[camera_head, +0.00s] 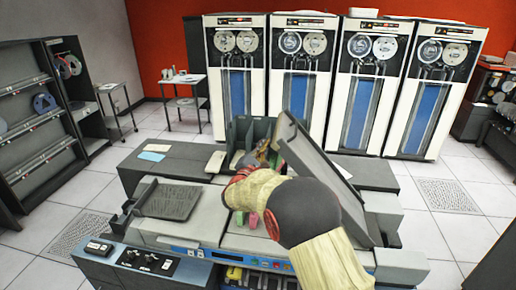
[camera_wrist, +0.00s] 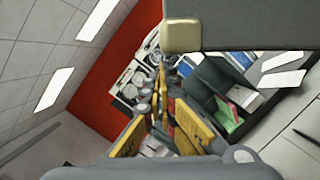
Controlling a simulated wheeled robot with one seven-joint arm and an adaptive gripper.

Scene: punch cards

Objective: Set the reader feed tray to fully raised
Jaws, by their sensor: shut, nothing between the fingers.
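A large grey tray panel (camera_head: 322,160) stands steeply tilted on the right half of the machine; it appears to be the feed tray. My arm hides its lower part. In the wrist view a grey panel (camera_wrist: 265,25) with a beige tab (camera_wrist: 182,36) at its corner fills the upper right, close to the fingers. My gripper (camera_wrist: 160,68) is shut and empty, with its tips just below and left of the tab. In the head view my gripper (camera_head: 262,152) is partly hidden, left of the panel. I cannot tell whether it touches the panel.
A second dark tray (camera_head: 168,198) lies on the machine's left half. A control box with knobs (camera_head: 150,262) is at the front left. A dark green open bin (camera_head: 243,133) stands behind my gripper. Tape cabinets (camera_head: 235,75) line the back wall.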

